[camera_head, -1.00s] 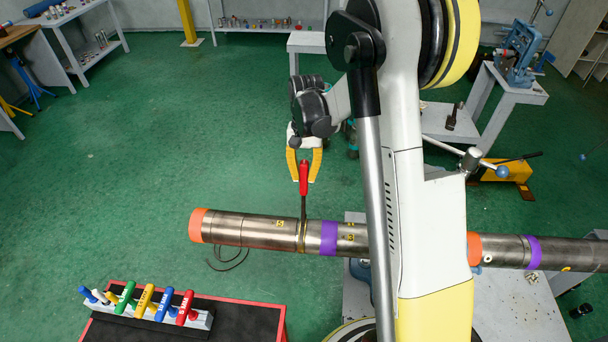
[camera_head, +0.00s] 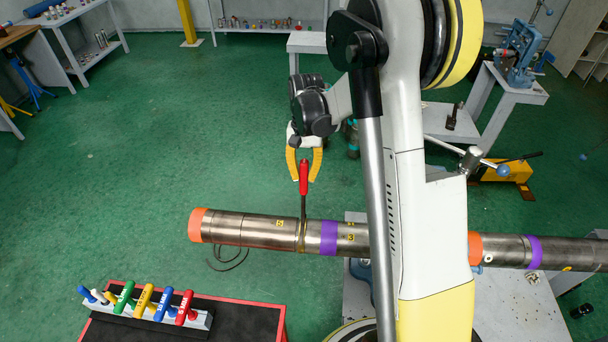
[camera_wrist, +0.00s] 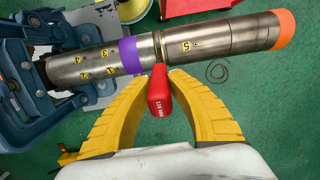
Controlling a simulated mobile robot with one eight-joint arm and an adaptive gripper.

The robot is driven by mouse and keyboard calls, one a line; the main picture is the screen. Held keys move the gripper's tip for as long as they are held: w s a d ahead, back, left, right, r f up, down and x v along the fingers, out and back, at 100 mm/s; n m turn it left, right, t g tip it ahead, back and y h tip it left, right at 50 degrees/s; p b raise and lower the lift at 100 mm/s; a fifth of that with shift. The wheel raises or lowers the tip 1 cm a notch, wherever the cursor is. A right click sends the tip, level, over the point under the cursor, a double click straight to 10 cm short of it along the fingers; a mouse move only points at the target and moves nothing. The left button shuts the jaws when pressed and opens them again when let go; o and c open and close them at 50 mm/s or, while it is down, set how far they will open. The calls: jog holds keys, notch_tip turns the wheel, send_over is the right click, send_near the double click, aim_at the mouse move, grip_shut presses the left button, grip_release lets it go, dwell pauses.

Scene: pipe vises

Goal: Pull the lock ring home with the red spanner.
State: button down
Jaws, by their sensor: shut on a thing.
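The red spanner (camera_head: 303,180) hangs in my gripper (camera_head: 304,176), its red handle between the yellow fingers. The handle also shows in the wrist view (camera_wrist: 160,92), with small white lettering on its end. Its dark shaft runs down to the brass-coloured lock ring (camera_head: 301,237) on the steel pipe (camera_head: 262,231). In the wrist view the handle's far end covers part of the lock ring (camera_wrist: 158,44). I cannot tell how the spanner's head sits on the ring. A purple band (camera_head: 328,238) lies just right of the ring.
A tool rack (camera_head: 200,318) with several coloured handles stands on a red-edged black bench at lower left. A blue vise (camera_wrist: 30,90) holds the pipe. An orange cap (camera_head: 197,225) ends the pipe. Green floor is open at left.

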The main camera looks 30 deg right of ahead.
jog(key=shift+s+a+r+t+h, duration=0.1)
jog(key=shift+s+a+t+h, duration=0.2)
jog(key=shift+s+a, duration=0.4)
jog(key=shift+s+a+r+t+h, duration=0.1)
jog(key=shift+s+a+t, duration=0.3)
jog(key=shift+s, duration=0.45)
jog(key=shift+f, duration=0.1)
jog(key=shift+s+a+f+t+h+b, duration=0.15)
jog(key=shift+s+a+t+b, duration=0.15)
jog(key=shift+s, duration=0.25)
jog(key=shift+s+a+r+t+h+b, duration=0.1)
jog(key=shift+s+a+t+h+b, duration=0.1)
jog(key=shift+s+a, duration=0.25)
jog(key=shift+s+a+f+t+h+b, duration=0.15)
jog(key=shift+s+a+t, duration=0.1)
jog(key=shift+s, duration=0.35)
jog(key=shift+r, duration=0.1)
jog(key=shift+s+a+f+t+h+b, duration=0.2)
jog(key=shift+s+a+t+b, duration=0.15)
jog(key=shift+s+a, duration=0.3)
jog(key=shift+s+a+f+t+h+b, duration=0.2)
jog(key=shift+s+a+b, duration=0.2)
jog(key=shift+s, duration=0.45)
